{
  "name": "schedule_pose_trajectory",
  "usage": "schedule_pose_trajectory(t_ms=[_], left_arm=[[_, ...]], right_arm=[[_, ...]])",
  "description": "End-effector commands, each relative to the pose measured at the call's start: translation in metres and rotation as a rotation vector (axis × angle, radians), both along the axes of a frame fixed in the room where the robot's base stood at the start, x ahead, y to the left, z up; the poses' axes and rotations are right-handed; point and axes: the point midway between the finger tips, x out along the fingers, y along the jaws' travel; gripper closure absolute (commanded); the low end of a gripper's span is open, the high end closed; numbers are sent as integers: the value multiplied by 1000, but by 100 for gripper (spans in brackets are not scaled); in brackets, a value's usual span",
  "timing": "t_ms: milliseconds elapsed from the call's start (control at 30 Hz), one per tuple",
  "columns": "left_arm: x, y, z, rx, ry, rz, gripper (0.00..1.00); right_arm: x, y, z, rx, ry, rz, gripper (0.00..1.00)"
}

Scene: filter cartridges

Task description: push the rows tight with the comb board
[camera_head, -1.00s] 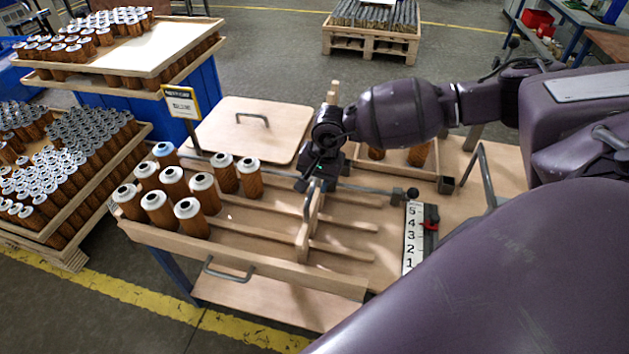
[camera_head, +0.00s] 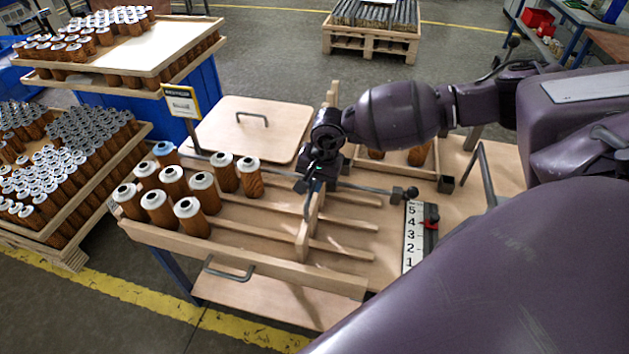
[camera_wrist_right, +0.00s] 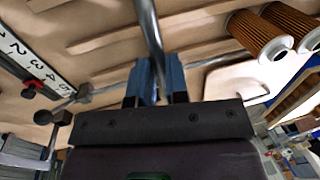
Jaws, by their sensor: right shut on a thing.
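The comb board (camera_head: 304,238) stands upright across the lanes of the wooden tray (camera_head: 262,268). My right gripper (camera_head: 312,186) is above it and shut on its grey bar handle; the right wrist view shows the fingers (camera_wrist_right: 157,84) closed around the bar (camera_wrist_right: 151,35). Two cartridges (camera_wrist_right: 262,36) show at the wrist view's upper right. My left gripper is not in view.
A number scale (camera_head: 414,240) with a red clamp (camera_head: 431,222) lies right of the lanes. A rod with a dark knob (camera_head: 411,193) runs behind them. A wooden lid (camera_head: 245,140) and a sign (camera_head: 181,103) are at the back. Stacked cartridge trays (camera_head: 75,210) stand left.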

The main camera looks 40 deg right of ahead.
Motion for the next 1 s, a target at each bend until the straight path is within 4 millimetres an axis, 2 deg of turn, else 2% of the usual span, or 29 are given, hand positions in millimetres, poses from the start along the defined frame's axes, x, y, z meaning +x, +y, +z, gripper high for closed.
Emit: schedule_pose_trajectory(t_ms=[167, 267, 700, 1000], left_arm=[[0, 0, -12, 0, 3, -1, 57], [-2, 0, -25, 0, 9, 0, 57], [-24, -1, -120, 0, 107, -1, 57], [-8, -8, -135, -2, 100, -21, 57]], right_arm=[[14, 13, -2, 5, -4, 0, 100], [29, 26, -4, 6, -5, 2, 100], [132, 115, -12, 7, 6, 3, 100], [195, 168, -12, 5, 9, 3, 100]])
